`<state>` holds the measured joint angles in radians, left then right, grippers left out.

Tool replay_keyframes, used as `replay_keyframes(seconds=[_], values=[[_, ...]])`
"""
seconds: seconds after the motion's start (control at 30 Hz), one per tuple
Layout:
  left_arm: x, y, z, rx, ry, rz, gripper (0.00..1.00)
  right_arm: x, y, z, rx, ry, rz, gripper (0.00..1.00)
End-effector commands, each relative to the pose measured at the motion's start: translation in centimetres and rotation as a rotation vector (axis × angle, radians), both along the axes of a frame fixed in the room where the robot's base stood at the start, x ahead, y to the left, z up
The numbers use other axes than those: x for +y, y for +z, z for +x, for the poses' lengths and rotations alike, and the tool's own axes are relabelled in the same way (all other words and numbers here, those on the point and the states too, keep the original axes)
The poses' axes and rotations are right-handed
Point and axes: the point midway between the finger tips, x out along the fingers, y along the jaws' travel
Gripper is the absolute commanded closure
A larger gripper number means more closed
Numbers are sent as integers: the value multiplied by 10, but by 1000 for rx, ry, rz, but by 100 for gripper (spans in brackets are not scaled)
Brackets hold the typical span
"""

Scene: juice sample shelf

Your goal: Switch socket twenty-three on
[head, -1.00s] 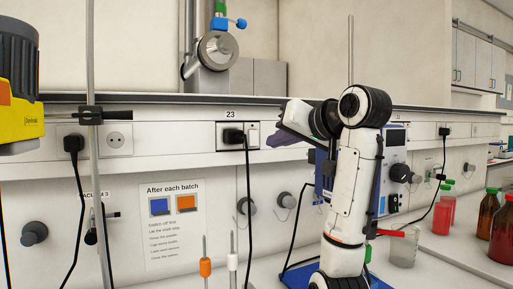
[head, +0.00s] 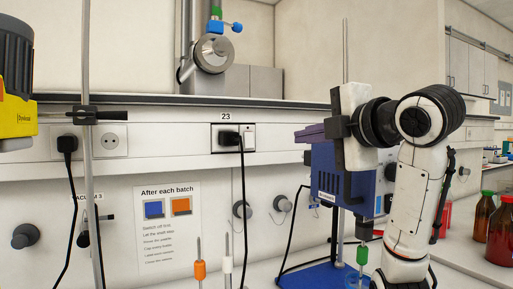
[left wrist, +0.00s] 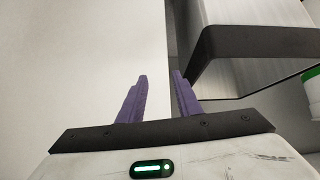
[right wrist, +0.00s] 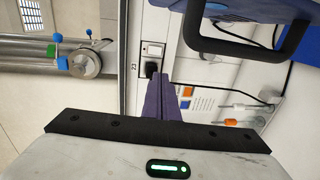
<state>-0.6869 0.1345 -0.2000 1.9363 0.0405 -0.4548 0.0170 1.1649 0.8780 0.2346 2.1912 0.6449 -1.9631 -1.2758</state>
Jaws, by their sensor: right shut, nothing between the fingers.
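Socket twenty-three (head: 219,146) is in the wall rail left of centre in the head view, under a "23" label. A black plug (head: 229,138) with a hanging cable sits in it. Its white rocker switch (head: 248,139) is right of the plug; its position is too small to tell. The switch (right wrist: 153,49) and plug (right wrist: 151,69) also show in the right wrist view, beyond the fingertips. My right gripper (head: 301,133) has its purple fingers shut and empty, pointing left, apart from the switch on its right. My left gripper (left wrist: 158,80) is open and empty in the left wrist view.
A blue device (head: 325,172) stands close below my right gripper. A metal rod (head: 90,180) with a clamp and another socket (head: 113,140) are at left. A notice (head: 168,222) hangs below the rail. Bottles (head: 502,230) stand at far right.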

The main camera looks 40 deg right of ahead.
Motion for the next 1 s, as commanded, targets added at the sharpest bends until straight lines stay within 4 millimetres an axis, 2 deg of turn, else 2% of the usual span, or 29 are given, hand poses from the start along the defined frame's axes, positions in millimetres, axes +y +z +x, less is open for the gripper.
replay_keyframes(seconds=[0.33, 0.47, 0.67, 1.0], values=[[-1, 1, 1, -2, 0, -3, 69, 0, 0, 0, 5, 2, -11, 100], [-1, 1, 1, 0, 1, -2, 69, -2, -2, 7, 7, 2, -8, 100], [2, 0, -1, 6, 4, 1, 69, -12, -6, 39, 9, 4, -4, 100], [5, 7, -1, 7, 11, 1, 69, -35, -16, 109, 8, 4, -4, 100]])
